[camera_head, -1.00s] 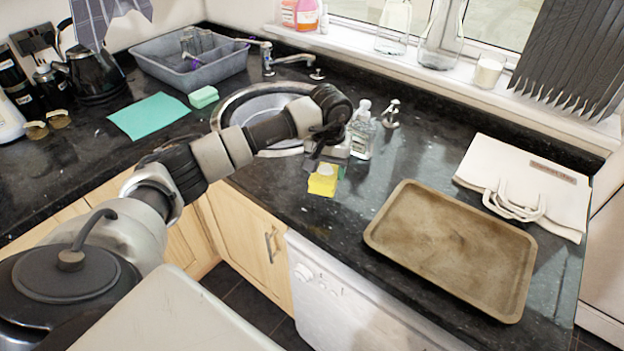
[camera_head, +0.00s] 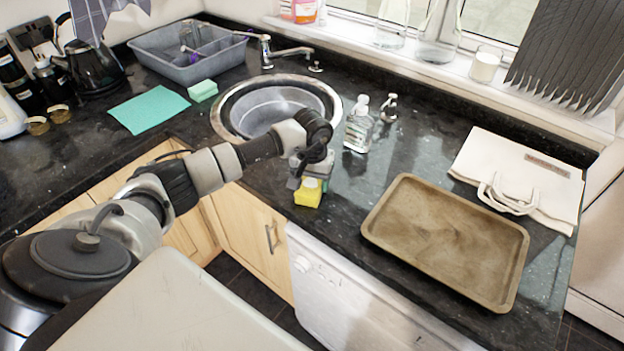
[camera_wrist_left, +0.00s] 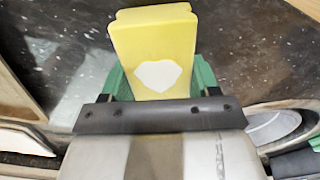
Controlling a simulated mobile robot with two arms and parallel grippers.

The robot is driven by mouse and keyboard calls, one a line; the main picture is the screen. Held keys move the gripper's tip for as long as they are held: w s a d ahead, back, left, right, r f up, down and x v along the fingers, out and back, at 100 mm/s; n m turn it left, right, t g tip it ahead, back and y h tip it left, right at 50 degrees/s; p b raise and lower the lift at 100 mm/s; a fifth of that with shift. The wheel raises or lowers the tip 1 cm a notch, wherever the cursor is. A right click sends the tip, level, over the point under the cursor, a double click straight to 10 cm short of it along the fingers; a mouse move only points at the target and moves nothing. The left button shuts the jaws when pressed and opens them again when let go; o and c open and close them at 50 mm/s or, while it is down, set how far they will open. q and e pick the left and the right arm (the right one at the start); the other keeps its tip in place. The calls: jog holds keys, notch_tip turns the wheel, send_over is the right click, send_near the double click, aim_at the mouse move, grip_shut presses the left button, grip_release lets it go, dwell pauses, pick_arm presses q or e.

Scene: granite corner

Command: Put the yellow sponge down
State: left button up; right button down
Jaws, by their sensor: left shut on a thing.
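The yellow sponge (camera_head: 308,193) is a small block in my left gripper (camera_head: 311,183), above the dark worktop near its front edge, between the sink and the brown tray. In the left wrist view the yellow sponge (camera_wrist_left: 153,50) has a white patch on its face and sits between the green-sided fingers of my left gripper (camera_wrist_left: 158,85). The fingers are shut on it. I cannot tell whether the sponge touches the worktop. My right gripper is not in view.
A brown tray (camera_head: 405,268) lies right of the gripper, with a cream bag (camera_head: 540,180) beyond. A clear soap bottle (camera_head: 358,128) stands behind the gripper, right of the round sink (camera_head: 232,108). A teal cloth (camera_head: 150,110) and green sponge (camera_head: 203,90) lie left.

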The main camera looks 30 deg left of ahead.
pick_arm(q)
jog(key=o, duration=0.8)
jog(key=shift+o, duration=0.2)
jog(key=shift+r+p, duration=0.15)
jog(key=shift+p, duration=0.15)
jog(key=shift+r, duration=0.25)
notch_tip(320, 180, up, 12)
jog(key=b, duration=0.3)
jog(key=shift+f+b, duration=0.25)
jog(key=shift+b, duration=0.05)
